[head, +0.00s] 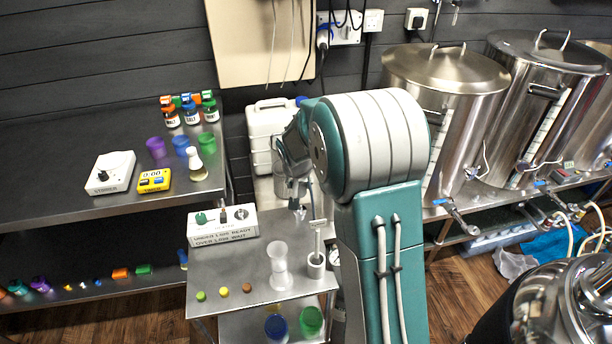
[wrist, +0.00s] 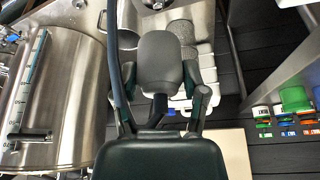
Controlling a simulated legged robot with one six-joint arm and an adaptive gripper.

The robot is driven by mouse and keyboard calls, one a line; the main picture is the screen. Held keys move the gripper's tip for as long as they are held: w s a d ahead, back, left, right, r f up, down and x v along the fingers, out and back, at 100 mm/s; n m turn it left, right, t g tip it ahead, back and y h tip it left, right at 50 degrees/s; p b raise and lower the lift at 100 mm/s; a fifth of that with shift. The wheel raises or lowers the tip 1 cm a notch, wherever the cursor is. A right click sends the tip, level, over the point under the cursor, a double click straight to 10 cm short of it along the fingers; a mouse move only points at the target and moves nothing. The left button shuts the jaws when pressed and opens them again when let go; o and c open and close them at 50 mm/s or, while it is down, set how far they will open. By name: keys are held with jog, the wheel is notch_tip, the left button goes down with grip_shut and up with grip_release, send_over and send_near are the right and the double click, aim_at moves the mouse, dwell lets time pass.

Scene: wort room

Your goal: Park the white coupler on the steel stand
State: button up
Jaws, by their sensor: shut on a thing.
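My gripper (head: 299,205) reaches down over the back of the small steel table, partly hidden by my own arm in the head view. It is shut on a small pale piece, seemingly the white coupler (head: 301,214), of which only a little shows. A grey upright with a flat top (head: 318,226), possibly the steel stand, rises from a pale cup (head: 316,266) at the table's right. It is close in front and to the right of my gripper, apparently apart from it.
A white control box (head: 222,226), a clear hourglass-shaped vessel (head: 279,266) and small coloured balls (head: 224,292) stand on the small steel table (head: 210,276). A white jerrycan (head: 266,126) is behind. Steel kettles (head: 446,100) stand right, a bench (head: 75,198) left.

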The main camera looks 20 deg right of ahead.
aim_at(299, 195)
jog(key=f, duration=0.2)
jog(key=shift+a+f, duration=0.2)
jog(key=shift+f, duration=0.9)
jog(key=shift+d+f, duration=0.3)
jog(key=shift+f, duration=0.3)
jog(key=shift+a, duration=0.25)
jog(key=shift+s+d, duration=0.15)
jog(key=shift+f, duration=0.55)
jog(key=o, duration=0.9)
